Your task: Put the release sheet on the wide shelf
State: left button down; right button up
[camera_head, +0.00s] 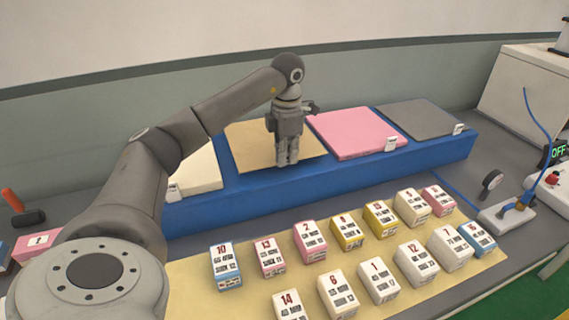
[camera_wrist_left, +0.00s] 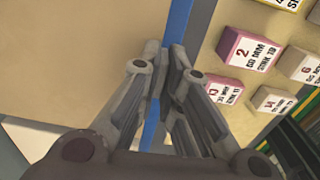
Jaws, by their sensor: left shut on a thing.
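A flat tan sheet, which I take to be the release sheet (camera_head: 248,146), lies on the long blue shelf (camera_head: 330,185) between a white pad and a pink pad. My left gripper (camera_head: 287,163) points down at the sheet's front edge, right of its middle. In the left wrist view the tan sheet (camera_wrist_left: 70,60) fills the left side, and the fingers (camera_wrist_left: 168,62) are closed together at its edge. The gripped edge itself is hidden between the fingers. The shelf's blue front shows as a strip beyond the fingers. My right gripper is not in view.
The white pad (camera_head: 200,170), pink pad (camera_head: 352,132) and grey pad (camera_head: 415,118) share the shelf. Several numbered boxes (camera_head: 376,280) stand in rows on a yellowish mat in front. A gauge and a blue-hosed tool (camera_head: 515,212) are at the right.

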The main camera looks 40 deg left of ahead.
pick_arm(q)
jog(key=f, duration=0.1)
jog(key=f+p, duration=0.1)
jog(key=f, duration=0.1)
jog(key=shift+s+a+f, duration=0.1)
jog(key=shift+a, duration=0.2)
jog(key=shift+f, duration=0.35)
jog(key=c, duration=1.6)
grip_release()
notch_tip(320, 180, up, 11)
jog(key=shift+d+f+b, duration=0.1)
jog(key=shift+d+b, duration=0.05)
jog(key=shift+b, duration=0.45)
jog(key=shift+r, duration=0.75)
